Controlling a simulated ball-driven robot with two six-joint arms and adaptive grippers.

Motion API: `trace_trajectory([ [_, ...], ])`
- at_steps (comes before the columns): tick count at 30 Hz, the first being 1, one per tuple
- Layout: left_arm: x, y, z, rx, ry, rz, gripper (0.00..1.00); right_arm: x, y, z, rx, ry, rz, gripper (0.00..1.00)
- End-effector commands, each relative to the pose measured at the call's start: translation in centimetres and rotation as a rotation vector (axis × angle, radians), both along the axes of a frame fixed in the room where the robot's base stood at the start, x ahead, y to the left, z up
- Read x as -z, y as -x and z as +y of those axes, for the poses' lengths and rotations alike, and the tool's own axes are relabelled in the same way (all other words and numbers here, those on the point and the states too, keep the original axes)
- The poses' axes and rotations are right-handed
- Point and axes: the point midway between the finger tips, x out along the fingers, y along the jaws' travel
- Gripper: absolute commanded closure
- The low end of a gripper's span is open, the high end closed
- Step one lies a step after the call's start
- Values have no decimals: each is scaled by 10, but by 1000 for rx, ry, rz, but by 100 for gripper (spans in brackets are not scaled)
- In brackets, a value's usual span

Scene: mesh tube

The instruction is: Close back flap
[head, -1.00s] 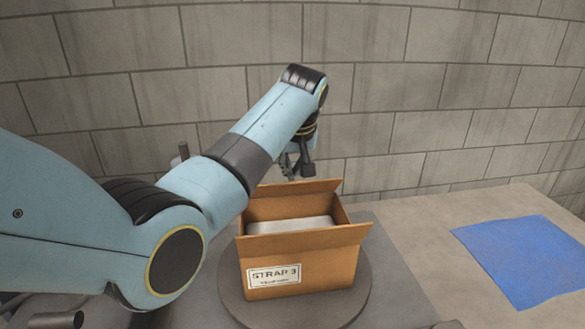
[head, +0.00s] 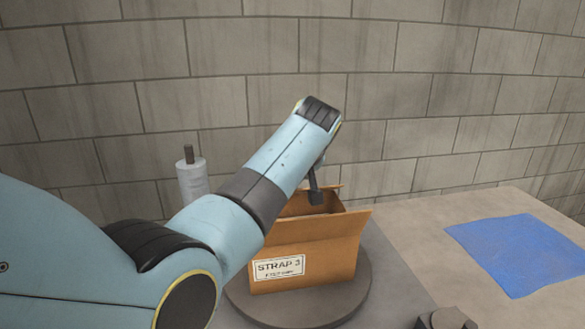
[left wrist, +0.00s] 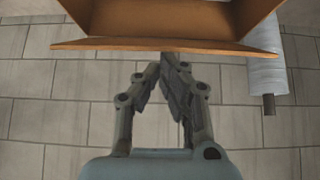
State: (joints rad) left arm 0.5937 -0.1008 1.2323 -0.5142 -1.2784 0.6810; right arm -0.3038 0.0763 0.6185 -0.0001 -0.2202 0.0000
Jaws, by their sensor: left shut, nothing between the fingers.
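An open cardboard box labelled STRAP 3 (head: 325,262) stands on a round turntable (head: 352,308). Its front flap tilts up and outward toward me. The back flap is mostly hidden behind my left arm in the head view; in the left wrist view a flap (left wrist: 110,44) shows as a long brown strip along the box's edge. My left gripper (head: 315,192) is shut and empty at the back side of the box. In the left wrist view its fingertips (left wrist: 168,62) come together right at the flap's edge; I cannot tell whether they touch it. My right gripper is not in view.
A wrapped roll on a post (head: 192,180) stands behind my left arm, left of the box; it also shows in the left wrist view (left wrist: 264,72). A blue mat (head: 525,252) lies on the table at right. A block wall (head: 420,100) rises behind.

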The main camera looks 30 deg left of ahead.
Motion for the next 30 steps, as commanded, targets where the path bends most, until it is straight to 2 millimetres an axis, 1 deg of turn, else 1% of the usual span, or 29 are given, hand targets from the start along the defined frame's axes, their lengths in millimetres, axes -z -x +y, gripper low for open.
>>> trace_trajectory([
  [3,4,3,-2,0,1,2,100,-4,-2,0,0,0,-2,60],
  [14,13,6,-5,0,1,1,100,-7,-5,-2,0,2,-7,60],
  [30,13,6,-4,0,1,2,100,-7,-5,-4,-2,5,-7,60],
])
